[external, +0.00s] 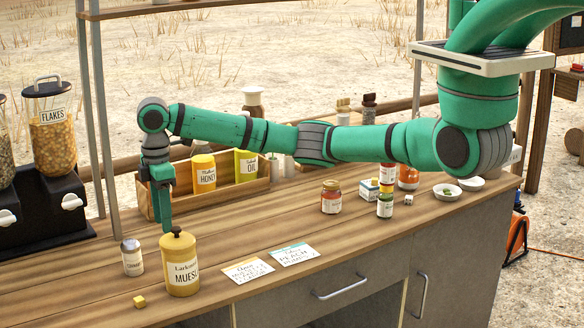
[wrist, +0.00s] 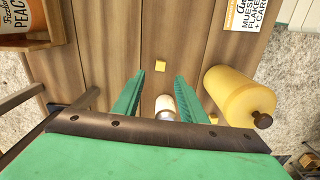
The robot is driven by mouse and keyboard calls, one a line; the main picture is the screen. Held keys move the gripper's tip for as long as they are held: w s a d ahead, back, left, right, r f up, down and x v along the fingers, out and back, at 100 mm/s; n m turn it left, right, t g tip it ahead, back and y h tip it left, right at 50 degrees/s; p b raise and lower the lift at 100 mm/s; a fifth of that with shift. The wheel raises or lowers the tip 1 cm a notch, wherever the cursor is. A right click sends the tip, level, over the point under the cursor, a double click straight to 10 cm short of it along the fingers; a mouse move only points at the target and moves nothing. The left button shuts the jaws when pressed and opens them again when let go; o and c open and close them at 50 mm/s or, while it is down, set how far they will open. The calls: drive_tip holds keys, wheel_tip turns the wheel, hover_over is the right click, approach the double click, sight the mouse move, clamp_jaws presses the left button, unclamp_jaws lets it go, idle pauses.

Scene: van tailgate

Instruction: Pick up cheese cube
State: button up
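A small yellow cube (wrist: 160,66) lies on the wooden counter in the wrist view, just above the gap between my fingertips. A second small yellow piece (wrist: 213,118) shows partly beside my right finger. In the external view one yellow cube (external: 139,301) lies near the front edge, left of the muesli jar; the other is not visible there. I cannot tell which is cheese. My gripper (wrist: 153,84) is open and empty, pointing down; in the external view it (external: 165,213) is just behind the muesli jar, which may hide its tips.
The muesli jar (external: 180,264) stands close to my gripper and also shows in the wrist view (wrist: 240,97). A small white shaker (external: 132,257) stands left of it. A wooden tray (external: 225,200) is behind. Two cards (external: 248,270) lie right; bare counter surrounds them.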

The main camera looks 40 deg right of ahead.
wheel_tip(320, 180, down, 2)
drive_tip(key=shift+d+f, duration=0.15)
drive_tip(key=shift+f, duration=3)
clamp_jaws()
